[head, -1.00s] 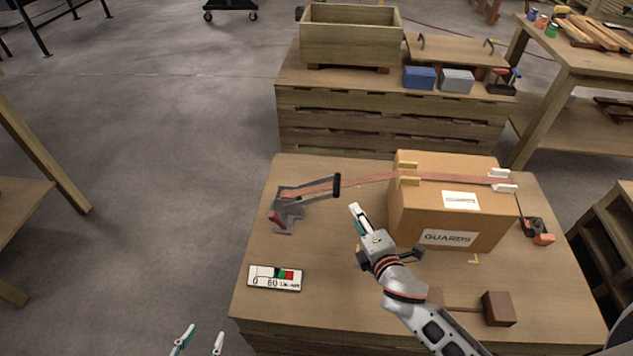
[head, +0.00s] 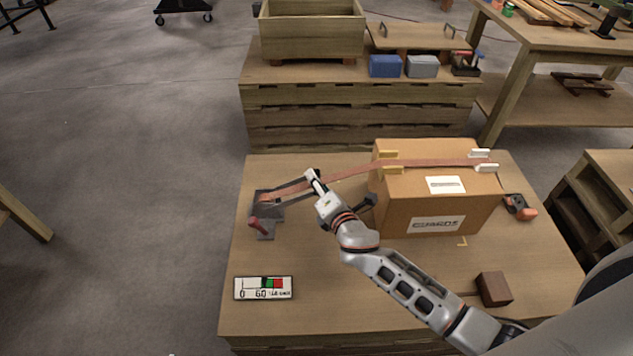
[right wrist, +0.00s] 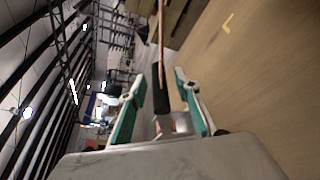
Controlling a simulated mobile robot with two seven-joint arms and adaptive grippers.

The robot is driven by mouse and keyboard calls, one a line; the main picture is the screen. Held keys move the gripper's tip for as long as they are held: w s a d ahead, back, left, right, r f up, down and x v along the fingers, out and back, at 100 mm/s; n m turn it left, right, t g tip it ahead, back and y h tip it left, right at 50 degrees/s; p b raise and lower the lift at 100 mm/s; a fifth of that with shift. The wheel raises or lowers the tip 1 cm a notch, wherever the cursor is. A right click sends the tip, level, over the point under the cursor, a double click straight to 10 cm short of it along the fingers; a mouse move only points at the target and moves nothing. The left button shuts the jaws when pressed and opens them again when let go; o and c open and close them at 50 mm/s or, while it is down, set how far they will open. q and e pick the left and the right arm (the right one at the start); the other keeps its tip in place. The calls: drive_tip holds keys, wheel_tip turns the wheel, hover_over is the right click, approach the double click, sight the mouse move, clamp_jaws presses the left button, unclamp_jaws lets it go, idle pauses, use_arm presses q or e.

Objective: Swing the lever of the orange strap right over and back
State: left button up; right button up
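The orange strap (head: 430,163) runs over the top of a cardboard box (head: 440,195) to a grey ratchet (head: 264,233) at the table's left. The ratchet's lever (head: 290,188) slants up and right, ending in a black crossbar grip. My right gripper (head: 314,181) is at that end, partly covering it in the head view. In the right wrist view the black grip (right wrist: 161,88) lies between the two green-padded fingers, which stand apart with a gap on both sides. A red release part (head: 257,223) sits on the ratchet's near side. My left gripper is out of view.
A gauge plate (head: 263,288) with green and red zones lies at the table's front left. A brown block (head: 494,289) is at the front right. An orange-black buckle (head: 520,207) sits right of the box.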

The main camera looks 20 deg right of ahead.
drive_tip(key=shift+w, duration=0.15)
clamp_jaws()
